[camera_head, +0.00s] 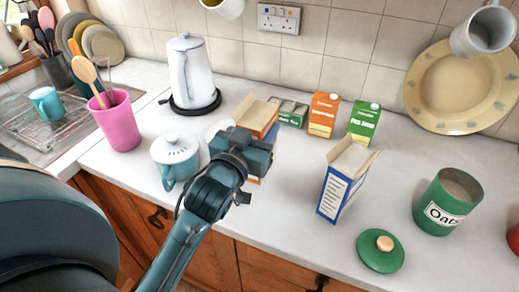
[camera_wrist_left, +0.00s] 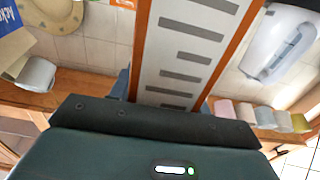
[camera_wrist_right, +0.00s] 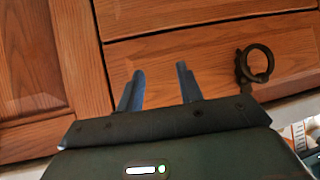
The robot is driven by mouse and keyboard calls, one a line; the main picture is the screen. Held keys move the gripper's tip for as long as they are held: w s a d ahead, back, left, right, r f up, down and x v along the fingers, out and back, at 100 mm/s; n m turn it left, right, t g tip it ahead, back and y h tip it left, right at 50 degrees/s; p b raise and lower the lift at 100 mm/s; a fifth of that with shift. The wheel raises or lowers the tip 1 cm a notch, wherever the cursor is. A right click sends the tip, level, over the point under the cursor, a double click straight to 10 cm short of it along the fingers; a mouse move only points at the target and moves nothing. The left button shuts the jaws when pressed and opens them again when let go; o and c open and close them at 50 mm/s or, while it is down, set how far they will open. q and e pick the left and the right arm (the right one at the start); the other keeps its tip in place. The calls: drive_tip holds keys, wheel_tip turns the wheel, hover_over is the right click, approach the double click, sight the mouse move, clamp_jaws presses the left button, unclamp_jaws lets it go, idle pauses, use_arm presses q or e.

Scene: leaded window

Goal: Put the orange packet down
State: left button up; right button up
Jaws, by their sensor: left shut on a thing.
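The orange packet (camera_head: 258,117) is an open-topped box above the worktop, left of the middle of the head view. My left gripper (camera_head: 243,158) is shut on it and hides most of its front. In the left wrist view the packet (camera_wrist_left: 190,45) fills the middle, with a pale face, grey stripes and orange edges. I cannot tell whether its base touches the worktop. My right gripper (camera_wrist_right: 160,72) is open and empty in the right wrist view, in front of wooden drawers. It does not show in the head view.
On the worktop (camera_head: 290,200), a teal-white pot (camera_head: 175,158) and kettle (camera_head: 192,75) stand left of the packet. Two cartons (camera_head: 324,114) (camera_head: 364,122) stand behind. A blue box (camera_head: 342,185), green lid (camera_head: 380,251) and oats tin (camera_head: 446,203) stand right. Bare worktop lies between packet and blue box.

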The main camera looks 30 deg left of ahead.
use_arm(q)
wheel_tip(320, 180, down, 4)
drive_tip(key=shift+f, duration=0.25)
drive_tip(key=shift+w, duration=0.1)
use_arm(e)
drive_tip(key=shift+w+a+r, duration=0.15)
drive_tip(key=shift+w+r, duration=0.1)
drive_tip(key=shift+w, duration=0.05)
use_arm(q)
drive_tip(key=shift+f+b, duration=0.2)
drive_tip(key=shift+b, duration=0.15)
drive_tip(key=o, duration=1.1)
use_arm(e)
drive_tip(key=shift+w, duration=0.15)
